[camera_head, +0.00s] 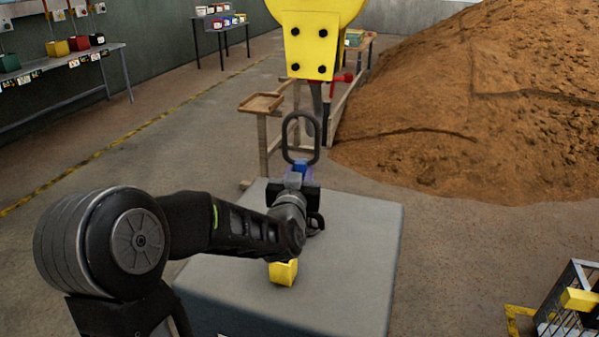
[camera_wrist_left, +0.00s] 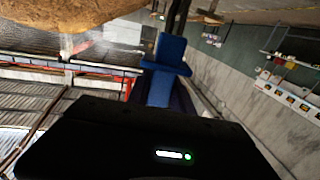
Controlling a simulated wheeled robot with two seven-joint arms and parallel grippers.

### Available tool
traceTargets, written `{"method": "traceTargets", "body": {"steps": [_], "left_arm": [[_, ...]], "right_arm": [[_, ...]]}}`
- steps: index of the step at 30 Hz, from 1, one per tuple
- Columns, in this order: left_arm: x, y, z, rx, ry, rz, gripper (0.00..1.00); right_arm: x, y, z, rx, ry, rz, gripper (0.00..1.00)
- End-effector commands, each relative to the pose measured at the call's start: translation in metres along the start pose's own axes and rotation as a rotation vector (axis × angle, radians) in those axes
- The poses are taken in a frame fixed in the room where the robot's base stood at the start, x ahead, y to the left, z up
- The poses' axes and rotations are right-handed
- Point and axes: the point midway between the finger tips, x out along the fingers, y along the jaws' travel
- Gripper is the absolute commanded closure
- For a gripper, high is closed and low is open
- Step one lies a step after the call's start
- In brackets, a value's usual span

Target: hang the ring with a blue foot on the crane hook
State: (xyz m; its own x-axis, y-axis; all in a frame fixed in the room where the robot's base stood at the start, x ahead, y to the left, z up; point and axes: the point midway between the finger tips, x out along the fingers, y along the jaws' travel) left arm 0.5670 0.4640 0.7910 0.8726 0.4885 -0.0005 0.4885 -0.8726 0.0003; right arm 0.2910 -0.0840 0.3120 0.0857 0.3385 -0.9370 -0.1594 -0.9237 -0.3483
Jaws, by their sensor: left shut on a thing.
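The ring (camera_head: 287,137), a dark upright oval with a blue foot (camera_head: 299,168), is held above the grey table. My left gripper (camera_head: 293,187) is shut on the blue foot, with the ring pointing up. In the left wrist view the blue foot (camera_wrist_left: 166,55) rises from the jaws, and a dark part of the ring shows at the top edge. The crane hook (camera_head: 317,98) hangs dark below a yellow block (camera_head: 308,45). Its lower end overlaps the ring's top in the head view; I cannot tell whether it passes through. My right gripper is not in view.
The grey table (camera_head: 360,250) bears a yellow block-like foot (camera_head: 283,272) and a dark loop (camera_head: 318,222), partly hidden by my left arm. A wooden stand (camera_head: 262,103) and a soil heap (camera_head: 480,110) lie behind. A black crate (camera_head: 570,310) is at lower right.

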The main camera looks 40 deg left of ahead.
Motion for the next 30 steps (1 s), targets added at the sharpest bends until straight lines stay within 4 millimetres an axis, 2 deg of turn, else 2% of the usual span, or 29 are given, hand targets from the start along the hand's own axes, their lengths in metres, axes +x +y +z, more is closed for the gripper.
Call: {"method": "traceTargets", "body": {"steps": [30], "left_arm": [[0.037, 0.006, -0.004, 0.0, 0.01, -0.001, 1.0]], "right_arm": [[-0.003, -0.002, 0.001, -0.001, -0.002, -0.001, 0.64]]}}
